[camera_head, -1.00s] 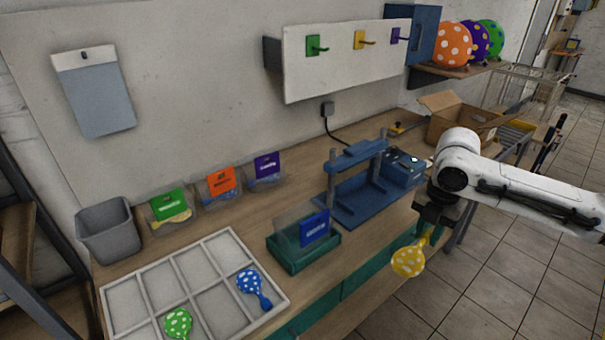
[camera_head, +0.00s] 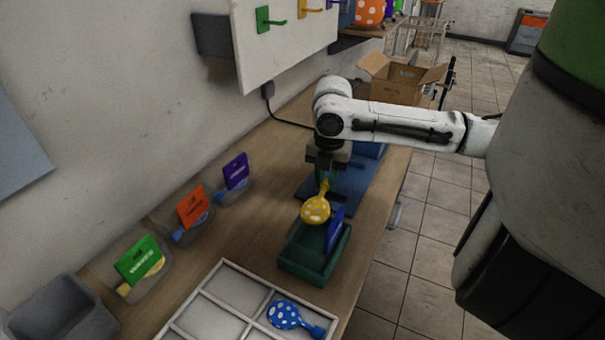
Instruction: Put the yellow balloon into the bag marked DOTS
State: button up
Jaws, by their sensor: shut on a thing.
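The yellow balloon with white dots (camera_head: 315,209) hangs by its neck from my gripper (camera_head: 325,183), which is shut on it. It hangs over the green tray (camera_head: 306,270) that holds a clear bag with a blue label (camera_head: 335,229). The balloon overlaps the bag's upper part in the picture; I cannot tell whether it is above the opening or partly inside. Bags with a green label (camera_head: 140,262), an orange label (camera_head: 192,207) and a purple label (camera_head: 236,171) stand along the wall. The label words are too small to read, so I cannot tell which says DOTS.
A white divided tray (camera_head: 215,318) with a blue dotted balloon (camera_head: 286,314) lies in front. A grey bin (camera_head: 62,312) stands at left. The blue press (camera_head: 350,192) is behind my gripper. A hook board (camera_head: 280,45) and open carton (camera_head: 398,82) are farther back.

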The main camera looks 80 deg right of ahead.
jog(key=shift+w+f, duration=0.1)
jog(key=shift+w, duration=0.05)
jog(key=shift+f+b, duration=0.75)
notch_tip(320, 180, down, 9)
jog(key=b, duration=0.7)
jog(key=shift+f, duration=0.15)
jog(key=o, duration=0.9)
notch_tip(320, 180, up, 13)
jog(key=p, duration=1)
jog(key=shift+p, duration=0.35)
